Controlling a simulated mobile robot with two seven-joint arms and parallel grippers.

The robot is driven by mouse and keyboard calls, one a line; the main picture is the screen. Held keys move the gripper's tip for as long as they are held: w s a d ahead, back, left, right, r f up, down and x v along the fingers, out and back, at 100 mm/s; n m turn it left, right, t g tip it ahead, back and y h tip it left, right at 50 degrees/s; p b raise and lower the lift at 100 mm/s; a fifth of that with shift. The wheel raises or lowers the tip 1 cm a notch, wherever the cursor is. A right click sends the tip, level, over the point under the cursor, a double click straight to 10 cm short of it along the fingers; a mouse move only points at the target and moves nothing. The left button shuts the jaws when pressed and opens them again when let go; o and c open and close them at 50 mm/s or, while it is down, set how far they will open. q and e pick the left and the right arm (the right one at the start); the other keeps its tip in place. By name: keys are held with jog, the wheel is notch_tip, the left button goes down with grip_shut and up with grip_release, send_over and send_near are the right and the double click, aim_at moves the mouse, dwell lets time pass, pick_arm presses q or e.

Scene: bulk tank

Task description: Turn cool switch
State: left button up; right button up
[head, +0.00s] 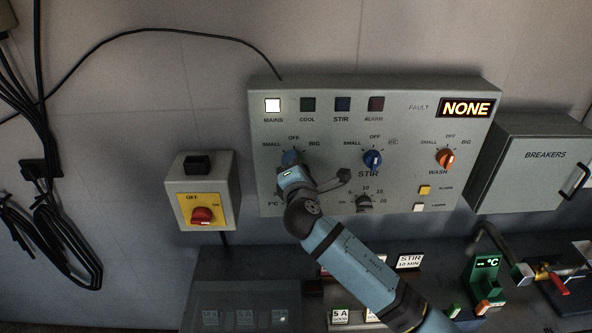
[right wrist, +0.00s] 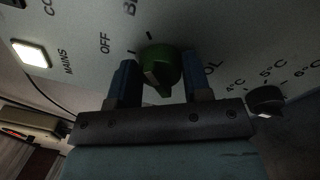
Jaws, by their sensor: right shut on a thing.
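The cool switch is a round green knob (right wrist: 160,70) with a pale mark on its face, on the grey control panel (head: 405,130). My right gripper (right wrist: 154,82) is shut on it, one blue finger at each side, in the right wrist view. In the head view my right gripper (head: 292,163) covers most of the knob, below its OFF label. I cannot tell which mark the knob points to. The COOL lamp (head: 308,104) is dark green and looks unlit. My left gripper is not in view.
A blue STIR knob (head: 372,160) and an orange WASH knob (head: 446,159) sit to the right. A dark temperature dial (right wrist: 267,101) is close to my right gripper. The MAINS lamp (head: 272,105) glows white. The fault display (head: 465,108) reads NONE. A red rotary switch (head: 202,216) is at left.

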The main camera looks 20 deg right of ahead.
jog(key=shift+m, duration=0.4)
jog(key=o, duration=0.9)
jog(key=b+v, duration=0.2)
jog(key=v, duration=1.1)
jog(key=shift+s+a+b, duration=0.15)
jog(key=shift+s+b, duration=0.15)
jog(key=shift+s, duration=0.1)
